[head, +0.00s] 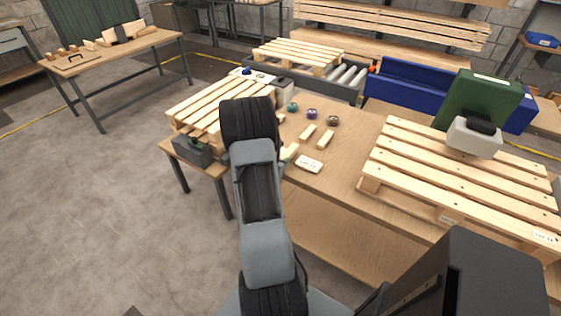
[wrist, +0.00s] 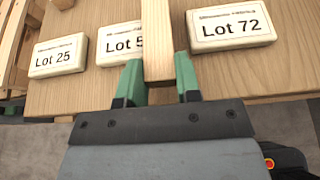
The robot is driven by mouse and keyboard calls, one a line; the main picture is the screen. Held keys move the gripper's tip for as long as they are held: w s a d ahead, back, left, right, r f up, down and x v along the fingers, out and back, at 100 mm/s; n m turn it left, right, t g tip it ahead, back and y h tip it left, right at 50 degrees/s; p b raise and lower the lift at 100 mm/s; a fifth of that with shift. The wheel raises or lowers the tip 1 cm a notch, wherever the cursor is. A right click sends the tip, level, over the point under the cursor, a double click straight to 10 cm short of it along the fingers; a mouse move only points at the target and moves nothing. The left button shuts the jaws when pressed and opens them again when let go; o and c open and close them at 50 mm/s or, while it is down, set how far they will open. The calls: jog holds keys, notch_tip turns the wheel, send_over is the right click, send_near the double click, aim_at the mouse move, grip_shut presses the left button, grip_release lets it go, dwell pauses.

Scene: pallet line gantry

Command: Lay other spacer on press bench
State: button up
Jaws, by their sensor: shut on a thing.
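My gripper (wrist: 158,66) is shut on a wooden spacer (wrist: 157,35), with one green finger on each side of it. The spacer runs away from the fingers to the top edge of the wrist view. Whether it touches the wood below, I cannot tell. I cannot tell which bench is the press bench.
Lot plates 25 (wrist: 57,55), a partly covered one (wrist: 119,43) and 72 (wrist: 230,24) lie around my gripper. Small round parts (head: 312,113) sit behind the bars. Pallets stand left (head: 190,107) and right (head: 460,175). Another table (head: 110,60) stands far left; floor between is clear.

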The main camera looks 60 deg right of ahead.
jog(key=shift+f, duration=0.25)
jog(key=o, duration=0.9)
